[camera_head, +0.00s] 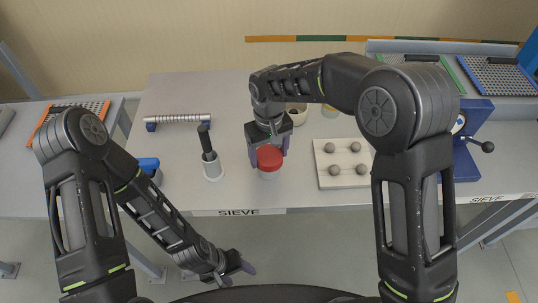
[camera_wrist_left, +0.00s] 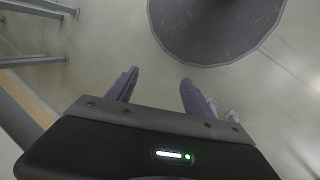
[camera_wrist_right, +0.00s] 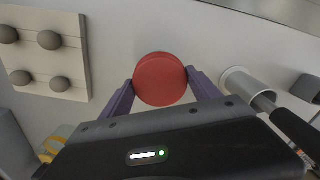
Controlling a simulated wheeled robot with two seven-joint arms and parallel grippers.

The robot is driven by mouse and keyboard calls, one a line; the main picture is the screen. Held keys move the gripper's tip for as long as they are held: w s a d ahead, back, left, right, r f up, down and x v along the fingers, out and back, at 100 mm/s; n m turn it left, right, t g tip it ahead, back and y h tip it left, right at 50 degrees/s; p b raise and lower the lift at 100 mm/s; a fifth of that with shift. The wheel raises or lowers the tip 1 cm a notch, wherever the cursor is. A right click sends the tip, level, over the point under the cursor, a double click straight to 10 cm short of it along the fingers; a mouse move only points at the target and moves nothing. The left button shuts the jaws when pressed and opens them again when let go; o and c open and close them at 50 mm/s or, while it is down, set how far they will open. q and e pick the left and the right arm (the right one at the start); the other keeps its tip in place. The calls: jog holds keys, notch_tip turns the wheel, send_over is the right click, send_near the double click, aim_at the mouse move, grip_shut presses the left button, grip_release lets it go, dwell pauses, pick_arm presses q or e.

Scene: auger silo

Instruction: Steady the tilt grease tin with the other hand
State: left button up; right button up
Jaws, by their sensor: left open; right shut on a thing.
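The grease tin (camera_head: 269,158), with a round red lid and a pale body below, is at the front part of the bench in the head view. My right gripper (camera_head: 268,148) is shut on the tin, one finger on each side. In the right wrist view the red lid (camera_wrist_right: 160,79) sits between the purple fingertips and hides most of the body. I cannot tell whether the tin touches the bench. My left gripper (camera_head: 245,268) is open and empty, in front of and below the bench edge. The left wrist view shows its spread fingers (camera_wrist_left: 158,80) over the floor.
A grey cup with a black-handled tool (camera_head: 212,167) stands left of the tin. A pale board with several dark knobs (camera_head: 343,163) lies right of it. A blue-handled item (camera_head: 148,164) and a ribbed roller (camera_head: 178,120) are further left. A blue press (camera_head: 468,140) stands right.

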pick_arm(q)
jog(key=shift+o, duration=1.1)
jog(key=s+d+n, duration=0.1)
jog(key=n, duration=0.1)
jog(key=s+d+n, duration=0.1)
jog(key=n, duration=0.1)
jog(key=s+d+f+n+h, duration=0.1)
jog(key=n, duration=0.1)
jog(key=shift+s, duration=0.25)
jog(key=n+t+h, duration=0.6)
jog(key=n+t, duration=0.2)
jog(key=n, duration=0.7)
send_near(267, 166)
jog(key=f, duration=0.1)
jog(key=w+f, duration=0.1)
jog(key=f, duration=0.1)
jog(key=w+f, duration=0.1)
jog(key=f, duration=0.1)
jog(key=shift+w+d+f, duration=0.15)
jog(key=shift+d, duration=0.1)
jog(key=shift+w+a+n+t, duration=0.2)
jog(key=shift+n+t, duration=0.2)
jog(key=shift+n, duration=0.3)
jog(key=shift+d, duration=0.1)
jog(key=shift+x, duration=5.1)
